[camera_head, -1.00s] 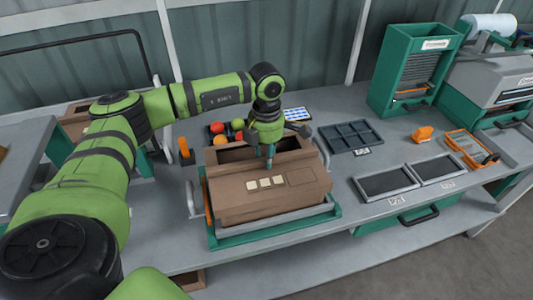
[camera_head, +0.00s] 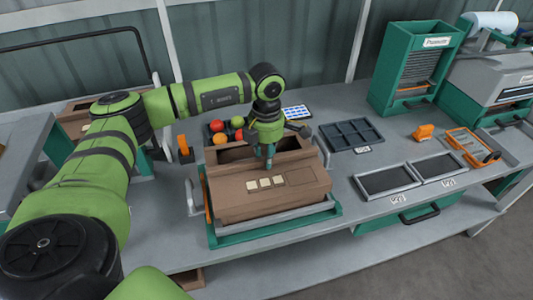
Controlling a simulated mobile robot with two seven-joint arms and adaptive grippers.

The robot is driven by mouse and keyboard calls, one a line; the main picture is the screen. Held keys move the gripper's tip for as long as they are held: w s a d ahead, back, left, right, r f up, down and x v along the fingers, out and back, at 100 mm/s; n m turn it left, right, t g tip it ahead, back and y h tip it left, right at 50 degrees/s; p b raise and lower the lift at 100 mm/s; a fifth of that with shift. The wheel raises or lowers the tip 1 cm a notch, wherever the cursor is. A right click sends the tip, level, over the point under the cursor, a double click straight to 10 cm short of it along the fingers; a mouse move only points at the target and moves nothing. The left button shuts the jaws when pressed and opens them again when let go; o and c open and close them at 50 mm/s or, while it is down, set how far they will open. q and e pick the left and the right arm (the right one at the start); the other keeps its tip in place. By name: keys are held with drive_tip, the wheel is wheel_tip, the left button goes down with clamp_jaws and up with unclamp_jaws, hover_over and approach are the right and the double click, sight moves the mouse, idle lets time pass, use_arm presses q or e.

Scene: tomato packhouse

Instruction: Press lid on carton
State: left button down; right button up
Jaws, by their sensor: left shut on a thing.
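A brown cardboard carton (camera_head: 235,212) sits in a green and grey frame (camera_head: 275,231) on the bench. Its brown lid (camera_head: 305,178), with several pale square labels, lies over the front part. A dark opening shows behind the lid. My left gripper (camera_head: 269,166) points down at the lid's back edge, its fingers close together. It appears to touch the lid there; what lies between its fingers is too small to make out. My right gripper is not in view.
Behind the carton is a dark tray with red and orange tomatoes (camera_head: 219,139). To the right are a dark compartment tray (camera_head: 351,134), two flat black trays (camera_head: 387,181), an orange tool (camera_head: 424,132) and a green dispenser (camera_head: 415,65).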

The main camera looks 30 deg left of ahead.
use_arm(q)
drive_tip(key=shift+f, duration=0.25)
drive_tip(key=c, duration=0.9)
unclamp_jaws()
drive_tip(key=c, duration=0.3)
drive_tip(key=shift+r, duration=0.1)
drive_tip(key=shift+r+p, duration=2.4)
drive_tip(key=shift+r, duration=1.55)
drive_tip(key=shift+s+f, duration=0.1)
